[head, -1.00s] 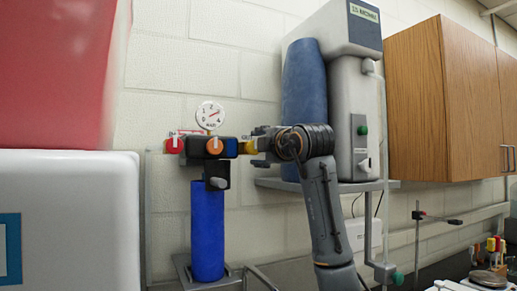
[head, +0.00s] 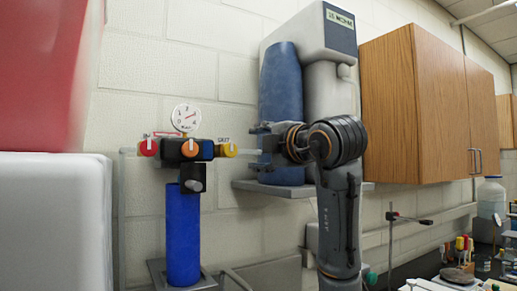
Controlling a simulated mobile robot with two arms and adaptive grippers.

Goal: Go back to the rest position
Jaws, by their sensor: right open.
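My right arm rises from the lower middle, and its gripper (head: 259,148) points left at the height of the valve block. The gripper is open and empty, with a gap between it and the yellow knob (head: 228,150) on the block's right end. The valve block (head: 188,150) also carries a red knob (head: 148,148) and an orange knob (head: 190,149), with a round gauge (head: 186,117) above. My left gripper is out of view.
A blue cylinder (head: 183,235) stands below the valve block. Behind my gripper, a grey machine (head: 330,90) with a blue tank (head: 281,85) rests on a shelf (head: 245,186). Wooden cabinets (head: 415,110) hang at right; a stand (head: 391,235) is below them.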

